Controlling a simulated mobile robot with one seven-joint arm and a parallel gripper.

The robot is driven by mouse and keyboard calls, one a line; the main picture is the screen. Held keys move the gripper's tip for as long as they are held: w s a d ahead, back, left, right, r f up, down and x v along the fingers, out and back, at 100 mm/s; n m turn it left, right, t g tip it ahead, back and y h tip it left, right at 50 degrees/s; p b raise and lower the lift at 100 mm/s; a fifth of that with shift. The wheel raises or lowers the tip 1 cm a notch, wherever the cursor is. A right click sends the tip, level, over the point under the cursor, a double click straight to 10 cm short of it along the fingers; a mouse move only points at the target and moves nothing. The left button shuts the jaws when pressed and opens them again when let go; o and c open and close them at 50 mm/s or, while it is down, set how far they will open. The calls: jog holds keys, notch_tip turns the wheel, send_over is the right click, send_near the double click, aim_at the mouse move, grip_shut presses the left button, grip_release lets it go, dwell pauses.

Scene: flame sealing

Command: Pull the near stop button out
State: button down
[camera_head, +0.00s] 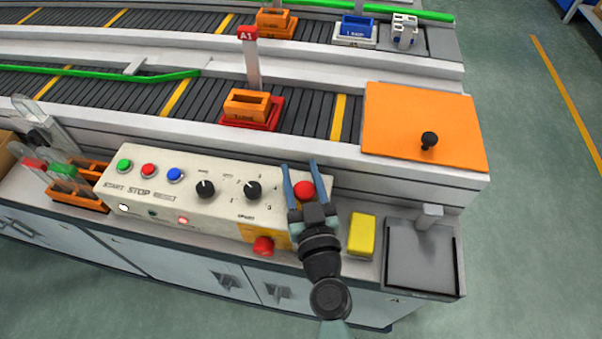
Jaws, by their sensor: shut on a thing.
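A red mushroom stop button (304,190) sits at the right end of the white control panel (140,190). My gripper (301,168) comes in from the front right, with one finger on each side of this button, and is shut on it. The button's base is partly hidden by the fingers. A second red mushroom button (263,246) sits lower and closer to the front edge, on a yellow plate (280,236). My gripper's body is just to its right, apart from it. I cannot tell how far either button is pushed in.
A yellow block (361,235) lies close to the right of my gripper. A grey tray (423,287) is farther right. The panel carries black knobs (205,189) and small green, red and blue buttons.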

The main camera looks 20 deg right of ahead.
jog(key=shift+r, duration=0.4)
jog(key=shift+w, duration=0.1)
jog(key=shift+c, duration=1.5)
grip_release()
jog(key=shift+r, duration=0.1)
jog(key=shift+s+a+f, duration=0.1)
jog(key=shift+s+f, duration=0.15)
jog(key=shift+s, duration=0.4)
jog(key=s+a+b, duration=0.2)
jog(key=s+b, duration=0.3)
jog(key=s, duration=0.6)
jog(key=shift+s+a+r, duration=0.15)
jog(key=shift+s+a, duration=0.05)
jog(key=shift+s, duration=0.1)
jog(key=shift+w, duration=0.1)
